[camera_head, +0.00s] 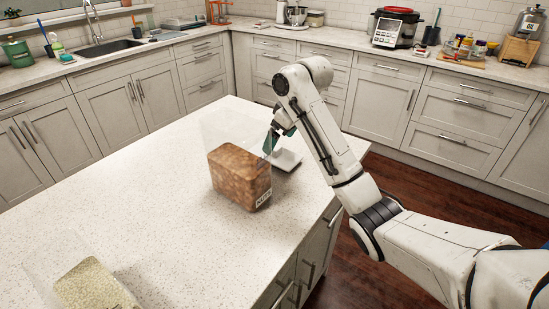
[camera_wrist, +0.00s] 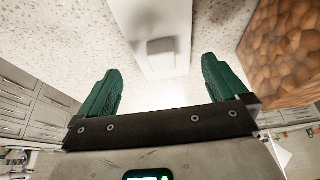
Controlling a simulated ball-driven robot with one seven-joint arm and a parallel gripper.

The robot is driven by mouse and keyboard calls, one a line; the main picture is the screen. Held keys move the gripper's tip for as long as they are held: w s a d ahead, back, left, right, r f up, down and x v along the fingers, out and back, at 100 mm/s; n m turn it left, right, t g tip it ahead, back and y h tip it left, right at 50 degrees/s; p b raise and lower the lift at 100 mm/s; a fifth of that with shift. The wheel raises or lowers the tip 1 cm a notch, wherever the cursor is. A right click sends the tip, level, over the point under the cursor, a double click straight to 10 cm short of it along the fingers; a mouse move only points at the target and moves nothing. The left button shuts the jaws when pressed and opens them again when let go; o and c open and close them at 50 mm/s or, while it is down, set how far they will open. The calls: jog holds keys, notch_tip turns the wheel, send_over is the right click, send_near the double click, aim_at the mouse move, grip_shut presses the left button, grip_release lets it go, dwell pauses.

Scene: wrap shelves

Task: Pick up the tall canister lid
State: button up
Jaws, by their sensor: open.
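The lid (camera_head: 286,160) is a white flat piece lying on the island counter, just right of a clear canister with brown contents (camera_head: 238,180). In the wrist view the lid (camera_wrist: 130,18) is a white rectangle with a small raised block on it, seen ahead between my fingers. My gripper (camera_head: 270,143) is above the counter near the lid, pointing down. In the wrist view its green fingers (camera_wrist: 159,72) are apart with nothing between them. The brown contents (camera_wrist: 286,50) fill the right side of that view. My gripper partly hides the lid's far side in the head view.
The counter's middle and left are clear. The back counters hold a sink (camera_head: 105,47), a cooker (camera_head: 394,28) and several other kitchen items.

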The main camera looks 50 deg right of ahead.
jog(key=shift+a+x, duration=0.2)
jog(key=shift+x, duration=2.2)
jog(key=shift+c, duration=0.4)
jog(key=c, duration=0.8)
